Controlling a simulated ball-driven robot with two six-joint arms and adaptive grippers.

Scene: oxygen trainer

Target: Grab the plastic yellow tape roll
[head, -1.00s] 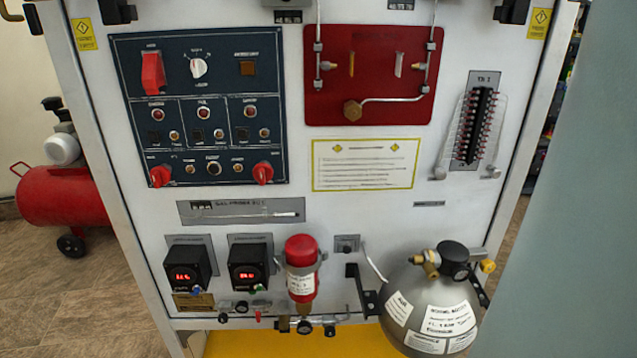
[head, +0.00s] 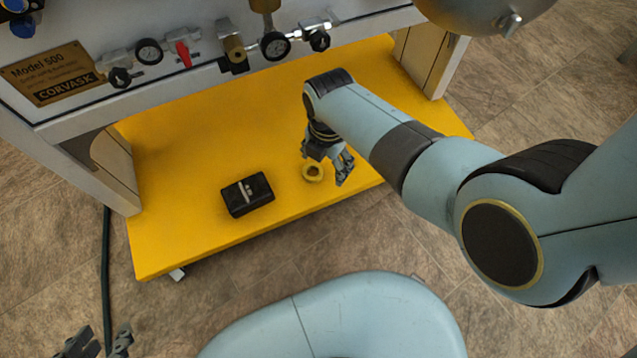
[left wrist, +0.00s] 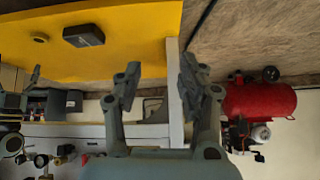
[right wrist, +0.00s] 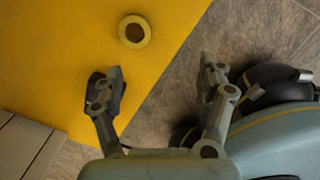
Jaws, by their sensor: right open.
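The yellow tape roll (head: 313,180) lies flat on the yellow base shelf, near its front edge. My right gripper (head: 331,163) is just above and beside the roll in the head view, open and empty. In the right wrist view the roll (right wrist: 134,45) shows beyond the fingertips of the right gripper (right wrist: 160,66), nearer the left finger, and not between them. My left gripper (head: 97,342) is at the bottom left of the head view, far from the roll. The left wrist view shows the left gripper (left wrist: 160,82) open and empty, with the roll (left wrist: 40,43) small at upper left.
A black box (head: 248,194) lies on the yellow shelf (head: 185,235) left of the roll. The trainer panel's valves and gauges (head: 275,46) overhang the shelf. A side post (head: 118,172) stands at the left. A red compressor (left wrist: 262,100) shows in the left wrist view.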

